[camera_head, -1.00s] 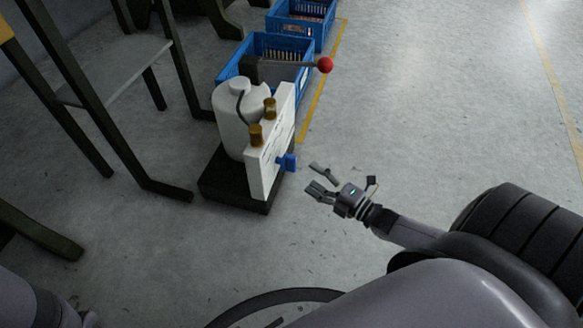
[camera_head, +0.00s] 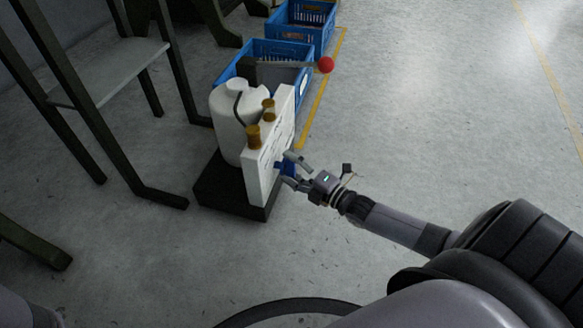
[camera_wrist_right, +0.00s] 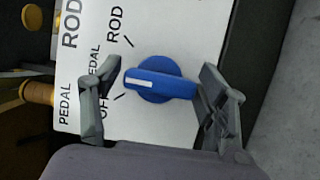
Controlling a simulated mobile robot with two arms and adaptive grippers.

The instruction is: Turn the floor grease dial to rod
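The grease dial is a blue knob (camera_wrist_right: 160,80) with a white pointer mark, on a white panel (camera_head: 264,163) of the floor unit. In the right wrist view, the pointer faces left, toward the PEDAL label. ROD is printed above it and OFF below; the left finger partly covers the labels. My right gripper (camera_head: 292,169) is at the dial, its fingers open on either side of the knob. A gap shows at the left finger; whether the right finger touches the knob I cannot tell. My left gripper is not in view.
A white tank (camera_head: 232,121) and a lever with a red ball (camera_head: 325,65) belong to the unit, on a black base (camera_head: 233,192). Blue crates (camera_head: 304,91) stand behind. A dark metal frame (camera_head: 110,123) is at left. The floor at right is clear.

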